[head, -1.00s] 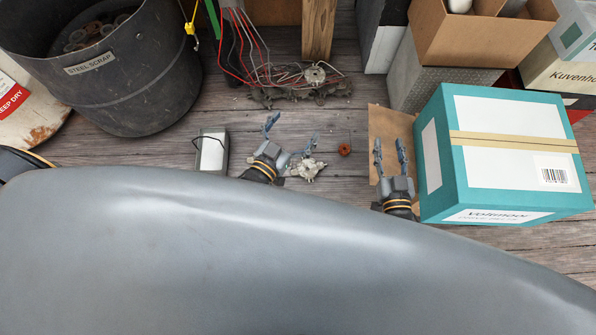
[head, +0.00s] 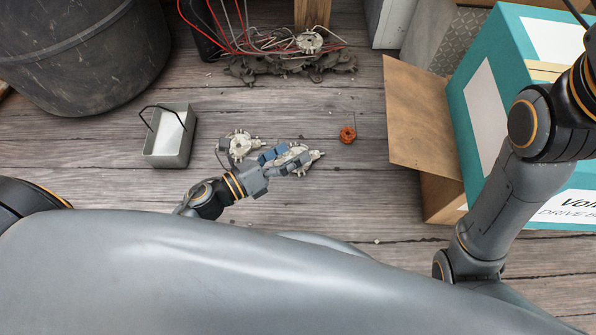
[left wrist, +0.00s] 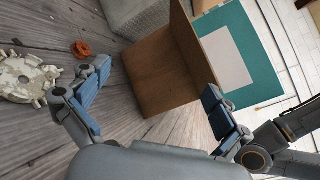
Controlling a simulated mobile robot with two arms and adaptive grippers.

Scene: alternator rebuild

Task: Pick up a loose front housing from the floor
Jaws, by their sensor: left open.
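Two pale metal front housings lie on the wooden floor. One housing (head: 242,145) is just left of my left gripper (head: 284,160); the other housing (head: 304,157) is by its fingertips and partly covered by them. My left gripper is open, low over the floor, with no housing between its fingers in the left wrist view (left wrist: 155,108). There a housing (left wrist: 22,80) lies at the left edge, outside the left finger. Contact with a finger cannot be told. My right arm reaches up at the right of the head view; its gripper is out of frame.
A small orange-copper part (head: 347,135) lies right of the housings. A grey handled tin (head: 172,150) stands left. A teal box (head: 485,110) with an open brown flap (head: 420,115) stands right. Wires and dark castings (head: 290,65) lie behind. The front floor is clear.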

